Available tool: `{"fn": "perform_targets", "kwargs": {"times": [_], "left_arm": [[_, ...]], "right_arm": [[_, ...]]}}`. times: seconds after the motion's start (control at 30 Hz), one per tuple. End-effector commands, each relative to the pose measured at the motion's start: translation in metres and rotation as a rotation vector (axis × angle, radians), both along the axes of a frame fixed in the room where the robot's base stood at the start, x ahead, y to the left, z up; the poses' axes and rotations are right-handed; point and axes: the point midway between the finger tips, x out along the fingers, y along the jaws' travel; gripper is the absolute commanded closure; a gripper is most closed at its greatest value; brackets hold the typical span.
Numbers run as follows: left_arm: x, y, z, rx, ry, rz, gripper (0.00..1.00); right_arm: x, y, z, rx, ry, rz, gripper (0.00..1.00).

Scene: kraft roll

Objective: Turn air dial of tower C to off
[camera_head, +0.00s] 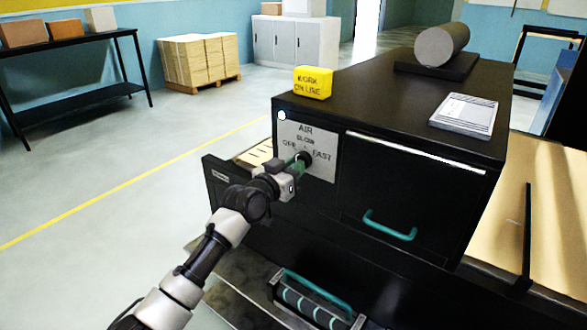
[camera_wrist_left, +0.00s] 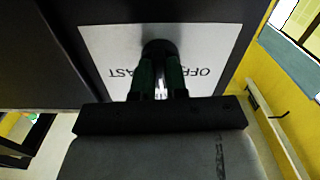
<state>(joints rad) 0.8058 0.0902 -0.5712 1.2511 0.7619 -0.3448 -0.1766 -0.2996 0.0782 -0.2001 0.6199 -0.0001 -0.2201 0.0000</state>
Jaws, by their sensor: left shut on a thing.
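The air dial (camera_head: 305,157) is a small dark knob on a white plate (camera_head: 321,137) marked AIR, SLOW, OFF and FAST, on the front of a black cabinet. My left gripper (camera_head: 297,163) reaches it from the front left and is shut on it. In the left wrist view the two green fingers (camera_wrist_left: 160,78) close around the dark dial (camera_wrist_left: 159,47), with the plate (camera_wrist_left: 112,42) upside down behind. The fingers hide much of the dial, so I cannot tell which mark it points to. No tower letter is readable. My right gripper is not in view.
The black cabinet top (camera_head: 385,105) carries a yellow WORK ON LINE block (camera_head: 313,82), a grey roll (camera_head: 441,45) and a paper stack (camera_head: 464,115). A teal drawer handle (camera_head: 390,228) sticks out right of the dial. Open floor (camera_head: 120,200) lies to the left.

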Motion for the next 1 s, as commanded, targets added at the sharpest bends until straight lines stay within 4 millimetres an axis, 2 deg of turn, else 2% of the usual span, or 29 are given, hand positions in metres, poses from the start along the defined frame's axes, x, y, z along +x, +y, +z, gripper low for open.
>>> {"fn": "perform_targets", "kwargs": {"times": [0.6, 1.0], "left_arm": [[-0.001, -0.002, -0.001, -0.473, 0.35, 0.0, 1.0], [-0.002, -0.002, 0.0, -0.705, 0.517, 0.0, 1.0]], "right_arm": [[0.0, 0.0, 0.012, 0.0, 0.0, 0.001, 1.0], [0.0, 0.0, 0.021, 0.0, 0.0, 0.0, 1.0]]}}
